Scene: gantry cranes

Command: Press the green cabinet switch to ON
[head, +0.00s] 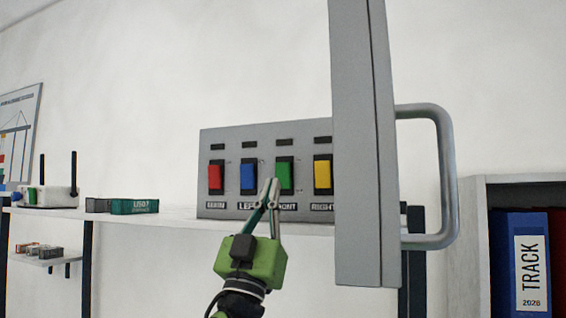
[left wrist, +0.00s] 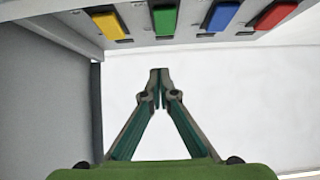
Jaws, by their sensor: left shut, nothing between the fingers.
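The green switch (head: 284,176) is a rocker on a grey panel (head: 215,140), between the blue and yellow switches. The label under it is partly covered and seems to read FRONT. The dark window above it looks unlit. My left gripper (head: 270,184) is shut and empty, its fingertips overlapping the green switch's lower left edge in the head view. In the left wrist view the green switch (left wrist: 165,19) is at the top, and the shut fingertips (left wrist: 159,75) point toward it with a visible gap. Contact is not seen. My right gripper is not in view.
Red (head: 215,176), blue (head: 248,176) and yellow (head: 322,174) switches flank the green one. A grey cabinet door (head: 360,150) with a handle (head: 447,170) stands open just right of the panel. A shelf (head: 160,222) holds a router and small containers.

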